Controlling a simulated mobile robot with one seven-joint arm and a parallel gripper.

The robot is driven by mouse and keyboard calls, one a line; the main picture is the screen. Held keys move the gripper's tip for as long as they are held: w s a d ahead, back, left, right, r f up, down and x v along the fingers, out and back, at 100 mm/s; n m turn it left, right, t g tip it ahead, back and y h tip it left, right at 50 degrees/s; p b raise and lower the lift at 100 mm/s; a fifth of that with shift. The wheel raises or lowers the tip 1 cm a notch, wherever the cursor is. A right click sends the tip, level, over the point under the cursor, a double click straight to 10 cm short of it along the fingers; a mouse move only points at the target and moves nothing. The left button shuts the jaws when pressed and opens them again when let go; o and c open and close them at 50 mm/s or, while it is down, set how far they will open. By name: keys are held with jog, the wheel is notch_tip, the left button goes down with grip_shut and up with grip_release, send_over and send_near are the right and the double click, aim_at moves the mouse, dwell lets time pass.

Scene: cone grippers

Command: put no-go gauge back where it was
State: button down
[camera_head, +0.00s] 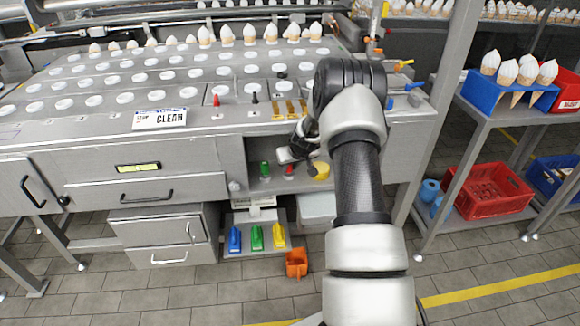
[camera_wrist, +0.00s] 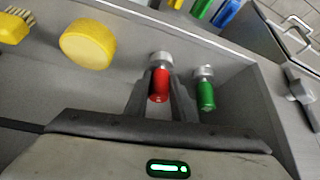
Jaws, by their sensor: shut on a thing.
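The no-go gauge, by its red colour, appears as a short red cylinder with a metal end (camera_wrist: 160,85) in the wrist view. My gripper (camera_wrist: 161,92) is shut on it, one finger on each side of the red part. In the head view the red piece (camera_head: 290,170) shows just below my gripper (camera_head: 290,158), inside the open shelf compartment (camera_head: 260,188) under the worktop. A matching green gauge (camera_wrist: 206,92) stands close on the right in the wrist view, apart from the red one. Whether the red gauge touches the shelf cannot be told.
A round yellow thing (camera_wrist: 88,44) and a yellow brush (camera_wrist: 14,27) lie left of the gauge in the wrist view. The compartment's walls and upper edge surround my gripper. Blue, green and yellow pieces (camera_head: 257,238) stand on a lower shelf. An orange bin (camera_head: 296,264) is on the floor.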

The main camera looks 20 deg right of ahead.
jog(key=c, duration=1.5)
grip_release()
jog(key=shift+f, duration=0.1)
jog(key=shift+r+p, duration=0.35)
jog(key=shift+p, duration=0.05)
jog(key=v, duration=0.3)
jog(key=s, duration=1.2)
jog(key=shift+a+f, duration=0.15)
jog(key=shift+a, duration=0.25)
